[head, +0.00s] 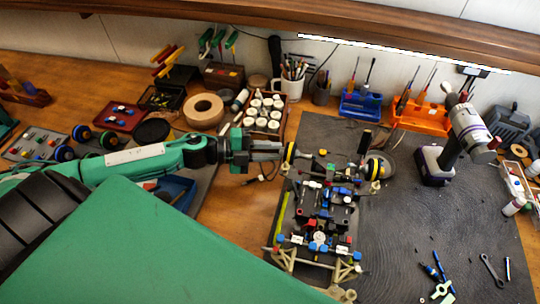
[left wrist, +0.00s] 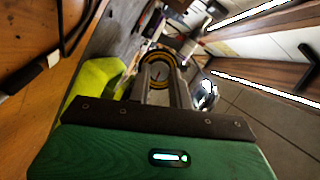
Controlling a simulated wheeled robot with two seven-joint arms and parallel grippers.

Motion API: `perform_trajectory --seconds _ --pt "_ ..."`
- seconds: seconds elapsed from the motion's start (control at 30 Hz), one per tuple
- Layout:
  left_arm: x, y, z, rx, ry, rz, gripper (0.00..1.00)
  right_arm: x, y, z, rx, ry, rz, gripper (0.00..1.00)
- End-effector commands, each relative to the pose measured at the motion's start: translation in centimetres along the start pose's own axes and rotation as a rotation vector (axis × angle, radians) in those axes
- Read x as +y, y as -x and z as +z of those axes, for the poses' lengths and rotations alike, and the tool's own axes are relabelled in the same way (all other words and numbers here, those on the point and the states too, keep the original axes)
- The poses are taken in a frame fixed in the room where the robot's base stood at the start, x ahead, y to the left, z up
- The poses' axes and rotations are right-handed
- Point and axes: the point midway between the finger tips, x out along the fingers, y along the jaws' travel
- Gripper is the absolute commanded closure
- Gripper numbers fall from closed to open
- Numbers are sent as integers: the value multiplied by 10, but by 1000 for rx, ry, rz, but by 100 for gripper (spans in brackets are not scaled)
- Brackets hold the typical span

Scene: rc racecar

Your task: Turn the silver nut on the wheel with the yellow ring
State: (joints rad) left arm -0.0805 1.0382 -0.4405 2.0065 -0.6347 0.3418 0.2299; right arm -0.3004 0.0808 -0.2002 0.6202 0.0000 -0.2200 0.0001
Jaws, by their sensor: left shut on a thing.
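The RC racecar chassis (head: 320,215) lies on the dark mat with its wheels toward the back. A black wheel with a yellow ring (head: 290,153) is at its back left; the ring also shows in the left wrist view (left wrist: 160,57). Another wheel with a yellow ring (head: 376,167) is at the back right. My left gripper (head: 280,151) comes in from the left, level with the back left wheel, its fingertips at the hub. In the left wrist view its fingers (left wrist: 162,80) are shut at the wheel's centre. The silver nut is hidden between them. My right gripper is not in view.
A cordless drill (head: 458,140) stands on the mat to the right. Blue (head: 361,104) and orange (head: 421,116) tool holders line the back. The mat between car and drill is mostly clear.

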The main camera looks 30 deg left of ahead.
Motion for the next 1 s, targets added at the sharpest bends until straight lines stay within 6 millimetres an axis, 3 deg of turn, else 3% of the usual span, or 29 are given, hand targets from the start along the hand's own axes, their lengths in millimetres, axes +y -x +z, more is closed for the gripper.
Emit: perform_trajectory --seconds 0.2,0.73,0.77,0.83,1.0 --pt "2 0 0 1 -57 -24 100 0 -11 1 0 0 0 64" --pt "1 0 -1 2 -75 -31 100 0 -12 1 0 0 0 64" --pt "1 0 -1 2 -75 -31 74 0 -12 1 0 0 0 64" --pt "1 0 0 2 -75 -31 60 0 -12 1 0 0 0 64" --pt "1 0 0 1 -74 -31 57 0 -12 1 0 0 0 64"
